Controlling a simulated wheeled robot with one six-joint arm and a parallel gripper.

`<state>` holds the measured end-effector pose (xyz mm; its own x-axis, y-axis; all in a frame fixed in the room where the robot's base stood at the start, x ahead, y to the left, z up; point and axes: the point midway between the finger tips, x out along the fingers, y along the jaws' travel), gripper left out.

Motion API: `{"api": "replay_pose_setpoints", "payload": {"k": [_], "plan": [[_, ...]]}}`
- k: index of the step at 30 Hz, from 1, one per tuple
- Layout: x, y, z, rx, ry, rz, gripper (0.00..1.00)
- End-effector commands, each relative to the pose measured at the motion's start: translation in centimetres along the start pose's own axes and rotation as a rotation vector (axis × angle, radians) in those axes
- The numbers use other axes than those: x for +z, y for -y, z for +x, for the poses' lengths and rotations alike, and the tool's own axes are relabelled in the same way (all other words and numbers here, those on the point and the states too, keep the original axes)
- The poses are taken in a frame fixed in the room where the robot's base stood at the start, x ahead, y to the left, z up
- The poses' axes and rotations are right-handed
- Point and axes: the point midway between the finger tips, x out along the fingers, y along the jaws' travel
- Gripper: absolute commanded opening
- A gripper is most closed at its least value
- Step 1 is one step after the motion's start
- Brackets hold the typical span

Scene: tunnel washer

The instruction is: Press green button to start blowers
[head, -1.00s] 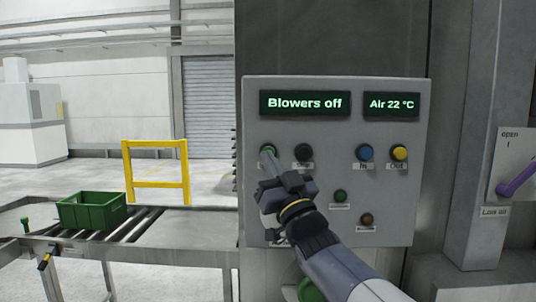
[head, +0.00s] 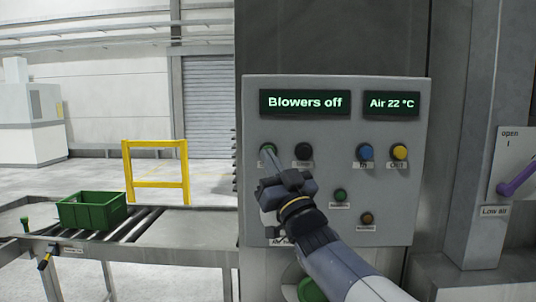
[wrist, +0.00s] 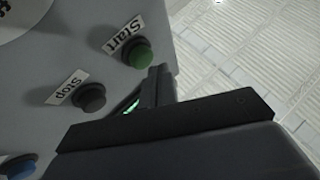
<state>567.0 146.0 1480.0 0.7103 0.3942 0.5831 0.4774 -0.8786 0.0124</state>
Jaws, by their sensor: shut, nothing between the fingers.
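The green start button (head: 266,147) is at the left of the grey control panel's upper button row. In the wrist view it is the green button (wrist: 137,54) next to the "Start" label. My gripper (head: 268,163) is shut and empty, its tips just below the button in the head view. In the wrist view the fingers (wrist: 157,76) end close beside the button; I cannot tell whether they touch it. The display (head: 305,102) reads "Blowers off".
The black stop button (head: 303,151) is just right of the green one. Blue (head: 365,152) and yellow (head: 399,152) buttons, a smaller green one (head: 340,195) and a brownish one (head: 367,219) sit further right. A conveyor with a green crate (head: 92,220) stands at left.

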Motion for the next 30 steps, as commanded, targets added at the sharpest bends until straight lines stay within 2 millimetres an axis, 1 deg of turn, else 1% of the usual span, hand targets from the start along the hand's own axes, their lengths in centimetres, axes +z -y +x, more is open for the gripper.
{"api": "replay_pose_setpoints", "payload": {"k": [2, 30], "plan": [[0.26, -0.17, 0.13, 0.001, 0.001, 0.000, 0.00], [0.60, -0.53, 0.69, 0.000, 0.001, 0.000, 0.00]]}}
